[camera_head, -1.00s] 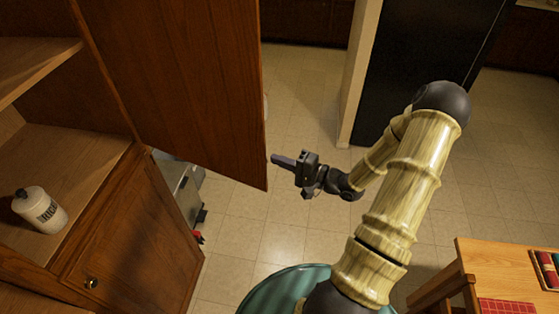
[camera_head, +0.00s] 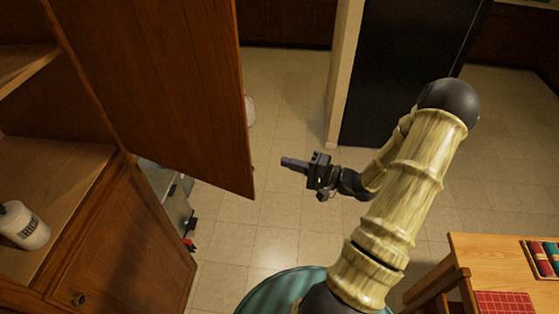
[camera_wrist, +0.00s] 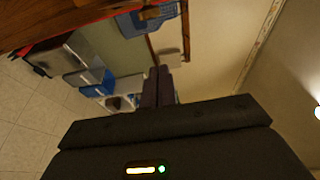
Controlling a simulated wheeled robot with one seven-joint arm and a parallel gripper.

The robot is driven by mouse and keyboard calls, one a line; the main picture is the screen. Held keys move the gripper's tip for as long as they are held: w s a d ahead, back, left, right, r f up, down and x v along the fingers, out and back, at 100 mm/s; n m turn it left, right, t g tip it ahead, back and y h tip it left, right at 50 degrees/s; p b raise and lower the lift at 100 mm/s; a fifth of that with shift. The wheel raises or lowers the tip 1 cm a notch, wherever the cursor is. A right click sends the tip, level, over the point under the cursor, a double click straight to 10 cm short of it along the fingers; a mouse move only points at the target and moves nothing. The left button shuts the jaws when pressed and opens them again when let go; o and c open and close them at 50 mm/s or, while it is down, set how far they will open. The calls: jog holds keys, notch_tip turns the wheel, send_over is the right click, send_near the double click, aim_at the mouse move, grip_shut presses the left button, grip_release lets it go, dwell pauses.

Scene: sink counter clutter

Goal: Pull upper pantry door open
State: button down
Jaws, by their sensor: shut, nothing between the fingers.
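The upper pantry door (camera_head: 165,85) is a tall brown wooden panel in the head view. It stands swung out from the pantry, with open shelves (camera_head: 50,170) showing to its left. My gripper (camera_head: 285,161) is to the right of the door's free edge, apart from it, with bare floor between. Its fingers are shut and empty and point left toward the door. In the wrist view the fingers (camera_wrist: 157,88) show together, with nothing held. The door's handle is not visible.
The lower cabinet door (camera_head: 120,245) is shut, with a small round knob. A white canister (camera_head: 22,226) stands on the shelf. A wooden table (camera_head: 495,265) is at the lower right, a black fridge (camera_head: 405,70) behind. Tiled floor is open between.

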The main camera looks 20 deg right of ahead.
jog(key=s, duration=0.1)
jog(key=s+d, duration=0.1)
jog(key=s+b, duration=0.1)
jog(key=shift+s+d, duration=0.3)
jog(key=shift+d, duration=0.05)
jog(key=shift+s+a, duration=0.1)
jog(key=shift+s, duration=0.05)
jog(key=w+a+f+n+g+h+b, duration=0.25)
jog(key=w+f+n+g+h, duration=0.25)
jog(key=w+h, duration=0.3)
jog(key=s+a+r+n+g+h+b, duration=0.2)
jog(key=s+a+n+g+h+b, duration=0.1)
jog(key=s+a, duration=0.8)
jog(key=s+n+g+h, duration=0.1)
jog(key=s+g, duration=0.1)
jog(key=s, duration=0.1)
jog(key=shift+s+a+r+n+g, duration=0.25)
jog(key=shift+r+n+g, duration=0.05)
jog(key=shift+r+g, duration=0.1)
